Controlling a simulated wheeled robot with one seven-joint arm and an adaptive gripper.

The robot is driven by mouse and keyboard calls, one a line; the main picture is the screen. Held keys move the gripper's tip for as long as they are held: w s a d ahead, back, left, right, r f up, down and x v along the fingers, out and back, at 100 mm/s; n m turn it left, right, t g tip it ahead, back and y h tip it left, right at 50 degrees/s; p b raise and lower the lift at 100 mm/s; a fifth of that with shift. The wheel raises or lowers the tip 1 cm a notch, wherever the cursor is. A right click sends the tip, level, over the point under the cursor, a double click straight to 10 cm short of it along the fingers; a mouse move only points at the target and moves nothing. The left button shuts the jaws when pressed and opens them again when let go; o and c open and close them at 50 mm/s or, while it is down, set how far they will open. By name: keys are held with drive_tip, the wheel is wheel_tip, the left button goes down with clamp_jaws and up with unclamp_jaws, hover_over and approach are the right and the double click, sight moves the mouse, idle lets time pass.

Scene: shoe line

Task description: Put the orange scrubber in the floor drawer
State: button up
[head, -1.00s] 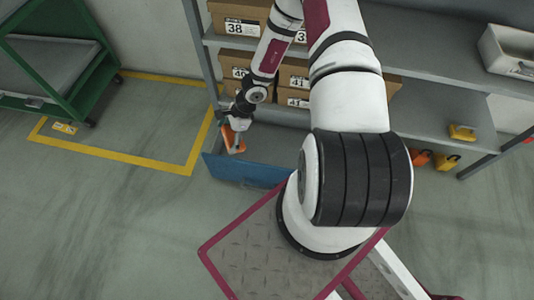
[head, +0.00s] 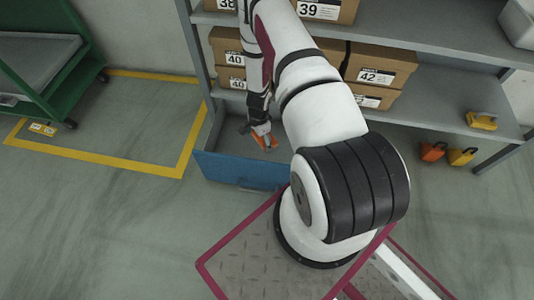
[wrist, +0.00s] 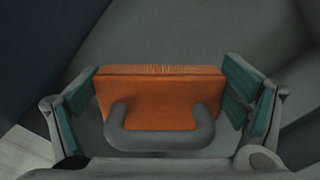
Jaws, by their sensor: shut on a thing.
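The orange scrubber (head: 265,141) hangs from my gripper (head: 262,131), over the inside of the open floor drawer. In the wrist view the orange scrubber (wrist: 162,90) is a block with a grey loop handle, between the teal pads of my gripper (wrist: 162,105). My gripper is shut on it. The floor drawer (head: 240,170) is grey inside with a blue front, pulled out at the bottom of the shelf rack. Whether the scrubber touches the drawer floor cannot be told. Part of the drawer's right side is hidden by my arm.
Shoe boxes (head: 381,67) fill the rack's shelves above the drawer. A yellow scrubber (head: 482,121) sits on the lower shelf at right. Orange (head: 433,151) and yellow (head: 461,156) items stand on the floor below it.

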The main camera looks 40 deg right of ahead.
drive_tip(key=shift+w+d+f, duration=0.15)
drive_tip(key=shift+d+f, duration=0.25)
drive_tip(key=shift+f, duration=0.3)
wheel_tip(320, 180, down, 10)
drive_tip(key=b, duration=0.4)
drive_tip(key=shift+r, duration=0.2)
drive_tip(key=shift+f+b, duration=0.6)
drive_tip(key=shift+b, duration=0.3)
drive_tip(key=o, duration=1)
